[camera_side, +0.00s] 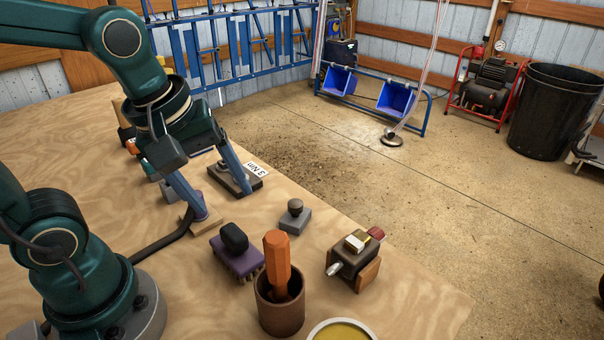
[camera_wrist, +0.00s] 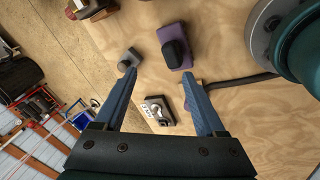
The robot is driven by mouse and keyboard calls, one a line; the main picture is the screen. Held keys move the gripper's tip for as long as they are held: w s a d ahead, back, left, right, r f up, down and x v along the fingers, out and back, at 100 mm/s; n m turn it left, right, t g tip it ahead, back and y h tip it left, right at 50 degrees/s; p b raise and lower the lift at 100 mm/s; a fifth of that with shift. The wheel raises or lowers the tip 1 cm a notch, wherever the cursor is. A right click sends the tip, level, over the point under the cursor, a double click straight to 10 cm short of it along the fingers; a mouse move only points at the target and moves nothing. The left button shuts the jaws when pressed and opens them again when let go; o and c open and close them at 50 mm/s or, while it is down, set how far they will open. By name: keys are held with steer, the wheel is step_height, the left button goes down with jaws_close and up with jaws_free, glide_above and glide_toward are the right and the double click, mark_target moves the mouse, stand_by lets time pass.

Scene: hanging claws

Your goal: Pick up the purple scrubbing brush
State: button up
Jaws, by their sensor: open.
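The purple scrubbing brush (camera_side: 247,264) sits upright on the wooden table in the side view, bristles down, with a rounded black handle on its purple base. It shows at the top of the wrist view (camera_wrist: 187,58), beyond my fingertips. My gripper (camera_side: 225,199) is open, its two blue fingers pointing down and spread apart, behind and to the left of the brush. In the wrist view my gripper (camera_wrist: 158,82) has nothing between its tips that I can see held. The brush is apart from both fingers.
A wooden block with a purple knob (camera_side: 206,221) is at one fingertip; contact is unclear. A dark labelled plate (camera_side: 235,178) is by the other. Nearby are a grey knobbed block (camera_side: 295,218), a brown cup (camera_side: 280,312) with an orange handle, a brown box (camera_side: 350,264) and a yellow-filled bowl (camera_side: 342,331).

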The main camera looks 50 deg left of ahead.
mark_target(233, 231)
steer(key=f+n+g, duration=0.1)
steer(key=w+f+n+g, duration=0.1)
steer(key=f+n, duration=0.1)
steer(key=w+a+f+n+g, duration=0.1)
steer(key=n, duration=0.1)
steer(key=shift+a+f, duration=0.1)
steer(key=shift+f, duration=0.3)
steer(key=shift+s+a+f+g, duration=0.1)
steer(key=shift+f+g, duration=0.05)
steer(key=shift+f, duration=0.3)
steer(key=shift+s+f+g, duration=0.1)
steer(key=shift+f+g, duration=0.05)
steer(key=shift+f, duration=2.45)
jaws_close()
